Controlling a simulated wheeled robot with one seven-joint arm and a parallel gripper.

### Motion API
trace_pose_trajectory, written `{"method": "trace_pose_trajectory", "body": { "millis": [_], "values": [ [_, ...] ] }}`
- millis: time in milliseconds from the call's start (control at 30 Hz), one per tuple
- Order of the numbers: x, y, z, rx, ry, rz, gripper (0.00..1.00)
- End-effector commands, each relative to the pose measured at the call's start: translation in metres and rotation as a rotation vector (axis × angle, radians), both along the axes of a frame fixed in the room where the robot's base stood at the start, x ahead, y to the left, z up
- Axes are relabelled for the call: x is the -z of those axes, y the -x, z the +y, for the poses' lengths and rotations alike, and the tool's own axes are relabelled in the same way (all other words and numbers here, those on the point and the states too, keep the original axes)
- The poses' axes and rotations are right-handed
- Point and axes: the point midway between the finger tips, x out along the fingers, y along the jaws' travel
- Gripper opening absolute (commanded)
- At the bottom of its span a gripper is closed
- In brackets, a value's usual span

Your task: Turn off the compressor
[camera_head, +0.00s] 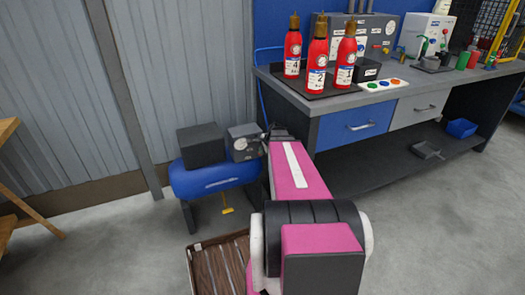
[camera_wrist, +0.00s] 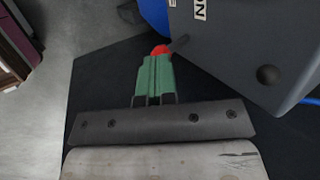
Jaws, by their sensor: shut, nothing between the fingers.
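The compressor (camera_head: 212,180) is a blue tank on dark legs, left of the workbench. A dark block (camera_head: 201,146) and a grey control box (camera_head: 243,141) with a round gauge sit on top. In the wrist view the grey box (camera_wrist: 235,45) shows partly cut-off lettering ending in "ON" and a dark round knob (camera_wrist: 267,74). A short dark lever with a red tip (camera_wrist: 160,50) sticks out from its side. My gripper (camera_wrist: 156,58) has green fingers shut with nothing between them, their tips right at the red tip. I cannot tell whether they touch. In the head view my arm partly hides the gripper (camera_head: 270,134).
The workbench (camera_head: 400,95) stands close on the right, holding red extinguishers (camera_head: 318,62) on a dark tray. A brown slatted crate (camera_head: 218,262) lies on the floor at front. A corrugated wall (camera_head: 60,110) is behind. A yellow handle (camera_head: 227,210) hangs under the tank.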

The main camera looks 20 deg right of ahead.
Motion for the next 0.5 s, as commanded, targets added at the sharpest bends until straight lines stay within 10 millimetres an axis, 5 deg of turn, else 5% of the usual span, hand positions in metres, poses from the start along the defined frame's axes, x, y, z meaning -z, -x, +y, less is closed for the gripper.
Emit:
{"method": "trace_pose_trajectory", "body": {
  "millis": [500],
  "values": [
    [0.022,0.012,-0.001,0.002,-0.01,-0.3,0.0]
  ]
}}
